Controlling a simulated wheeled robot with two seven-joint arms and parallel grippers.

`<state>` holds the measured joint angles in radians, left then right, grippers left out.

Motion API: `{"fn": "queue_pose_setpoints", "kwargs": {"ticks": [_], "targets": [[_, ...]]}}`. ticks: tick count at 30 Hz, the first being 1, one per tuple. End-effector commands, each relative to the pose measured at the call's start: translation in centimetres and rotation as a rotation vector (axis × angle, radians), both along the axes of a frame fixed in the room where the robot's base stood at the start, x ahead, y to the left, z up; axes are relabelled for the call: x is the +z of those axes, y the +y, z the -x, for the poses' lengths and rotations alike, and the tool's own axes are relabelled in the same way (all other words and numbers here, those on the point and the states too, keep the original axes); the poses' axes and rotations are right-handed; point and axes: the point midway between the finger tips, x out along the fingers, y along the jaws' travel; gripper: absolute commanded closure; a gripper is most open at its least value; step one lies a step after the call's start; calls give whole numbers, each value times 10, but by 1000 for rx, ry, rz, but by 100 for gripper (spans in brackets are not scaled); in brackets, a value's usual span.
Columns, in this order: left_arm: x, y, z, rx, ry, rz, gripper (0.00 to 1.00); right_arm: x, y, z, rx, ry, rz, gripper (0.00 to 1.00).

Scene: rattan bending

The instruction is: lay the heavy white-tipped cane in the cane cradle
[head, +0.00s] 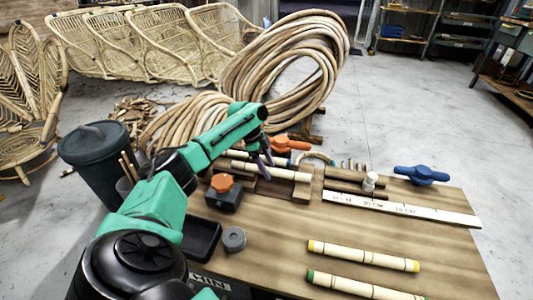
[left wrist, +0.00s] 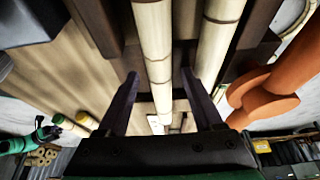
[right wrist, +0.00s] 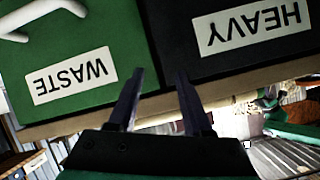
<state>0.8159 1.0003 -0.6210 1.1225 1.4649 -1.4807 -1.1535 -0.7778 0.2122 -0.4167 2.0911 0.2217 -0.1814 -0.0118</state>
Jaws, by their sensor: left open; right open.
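The brown wooden cane cradle (head: 301,190) stands at the back middle of the table. Two pale canes lie at it in the head view, a front cane (head: 288,173) and a rear one. In the left wrist view, a cane (left wrist: 153,45) runs between the fingers, with another cane (left wrist: 218,40) beside it. Their end colours are hard to tell, so I cannot say which is white-tipped. My left gripper (head: 267,152) is open, pointing down over the cradle. My right gripper (right wrist: 160,76) is open and empty, beside the bins labelled WASTE (right wrist: 60,45) and HEAVY (right wrist: 190,60).
A yellow-tipped cane (head: 363,256) and a green-tipped cane (head: 362,286) lie at the table's front. A ruler (head: 400,209), a blue clamp (head: 421,175), an orange clamp (head: 287,143), an orange-knobbed block (head: 223,194) and a grey disc (head: 234,239) stand around. The table's middle is clear.

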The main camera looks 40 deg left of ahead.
Motion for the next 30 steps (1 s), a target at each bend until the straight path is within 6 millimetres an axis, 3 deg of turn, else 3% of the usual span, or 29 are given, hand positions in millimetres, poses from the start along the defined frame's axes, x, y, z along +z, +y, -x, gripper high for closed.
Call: {"fn": "queue_pose_setpoints", "kwargs": {"ticks": [7,15,30], "targets": [[49,16,7,3,-4,-1,32,21,-2,0,16,37,26,50],[104,36,19,2,-3,1,32,32,-29,-3,53,211,179,50],[111,40,22,0,-1,0,32,30,-36,-1,59,255,212,50]]}}
